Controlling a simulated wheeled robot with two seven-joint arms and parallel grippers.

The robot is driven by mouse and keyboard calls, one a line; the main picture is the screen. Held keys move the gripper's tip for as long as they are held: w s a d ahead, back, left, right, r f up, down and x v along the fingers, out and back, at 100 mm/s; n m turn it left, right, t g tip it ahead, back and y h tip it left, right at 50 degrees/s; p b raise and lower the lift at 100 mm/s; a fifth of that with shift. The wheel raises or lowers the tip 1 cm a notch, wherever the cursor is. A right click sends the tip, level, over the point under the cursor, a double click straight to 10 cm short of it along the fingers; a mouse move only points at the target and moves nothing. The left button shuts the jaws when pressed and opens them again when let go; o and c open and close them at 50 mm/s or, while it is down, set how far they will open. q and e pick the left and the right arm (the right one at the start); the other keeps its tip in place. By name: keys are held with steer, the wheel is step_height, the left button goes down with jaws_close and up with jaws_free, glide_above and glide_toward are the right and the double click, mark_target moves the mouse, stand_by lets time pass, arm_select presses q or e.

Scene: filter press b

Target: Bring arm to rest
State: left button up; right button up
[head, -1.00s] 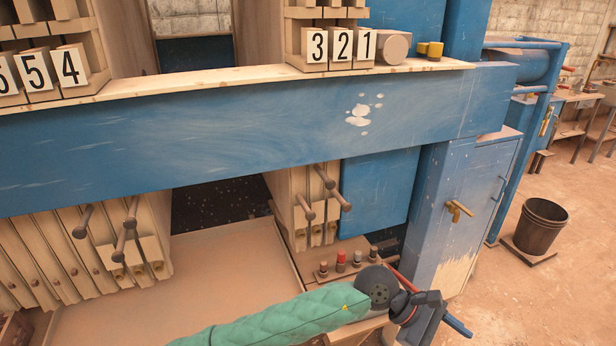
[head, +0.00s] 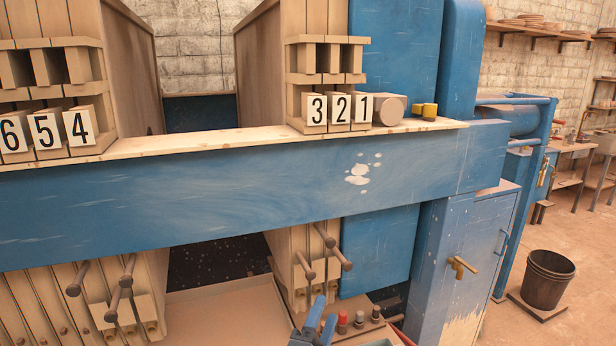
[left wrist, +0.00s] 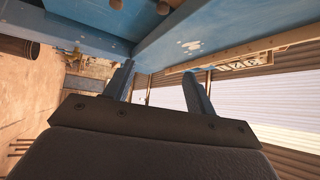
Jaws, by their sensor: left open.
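My left gripper (head: 318,326) shows at the bottom edge of the head view, in front of the lower plates and left of the small row of red and dark knobs. Its two blue fingers are apart and nothing is between them. In the left wrist view the same open gripper (left wrist: 163,88) has its fingers spread, with the blue beam beyond them. The rest of the left arm is below the head view. My right gripper is not in view.
A long blue beam (head: 230,195) with a wooden ledge crosses the front. Numbered plates (head: 340,108) stand above it, and handles (head: 120,285) stick out below. A blue cabinet (head: 465,255) is at right, with a dark bucket (head: 547,280) on the floor beyond it.

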arm_select(q)
steer(key=s+a+f+n+g+y, duration=0.35)
steer(key=a+f+n, duration=0.25)
steer(key=a+f, duration=0.25)
steer(key=s+a+f+n+g+y, duration=0.35)
steer(key=a+f+n+y, duration=0.2)
steer(key=a+f, duration=0.3)
steer(key=s+a+f+n+g+h, duration=0.1)
steer(key=s+a+f+n+g, duration=0.35)
steer(key=s, duration=0.55)
steer(key=s+a+f+n+g, duration=0.1)
steer(key=s+a+f+g, duration=0.3)
steer(key=s+f, duration=0.5)
step_height(320, 180, down, 26)
steer(key=w+d+g, duration=0.1)
steer(key=d+g, duration=0.1)
steer(key=d, duration=0.1)
steer(key=s+f, duration=0.4)
steer(key=f, duration=0.6)
steer(key=s+f, duration=0.4)
steer(key=f, duration=0.7)
steer(key=shift+a+f+g+b, duration=0.2)
steer(key=shift+g+b, duration=0.1)
steer(key=shift+g, duration=0.15)
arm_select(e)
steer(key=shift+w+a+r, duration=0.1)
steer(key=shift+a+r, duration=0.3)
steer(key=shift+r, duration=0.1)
arm_select(q)
steer(key=shift+w, duration=0.1)
